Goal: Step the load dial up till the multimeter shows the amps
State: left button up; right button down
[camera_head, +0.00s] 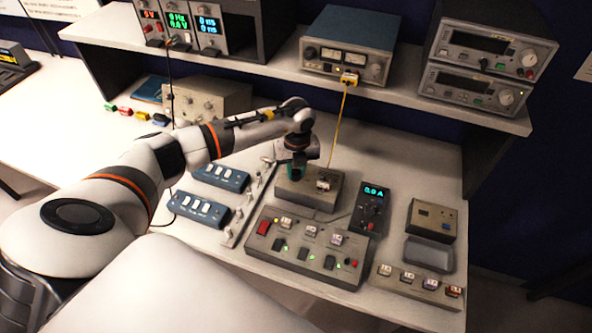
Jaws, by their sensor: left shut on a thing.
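The multimeter (373,207) is a dark handheld unit on the bench, right of centre. Its lit cyan display seems to read 0.0 A. A grey-brown box (322,201) lies to its left. My left gripper (297,173) points down onto the top of this box, shut on what appears to be the load dial. The dial itself is mostly hidden by the fingers; a bit of teal shows there. Its setting cannot be read. My right gripper is out of view.
A panel with switches and green lights (305,251) lies in front of the box. Blue power strips (222,177) lie left. A grey tray (429,254) and a small box lie right. A yellow cable (339,125) hangs from the shelf (412,100) behind the gripper.

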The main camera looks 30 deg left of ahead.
pick_arm(q)
jog(key=m+b, duration=0.3)
jog(key=m, duration=0.1)
jog(key=shift+f, duration=0.1)
jog(key=shift+m+b, duration=1.5)
jog(key=shift+m, duration=0.3)
jog(key=shift+r, duration=0.2)
jog(key=o, duration=1)
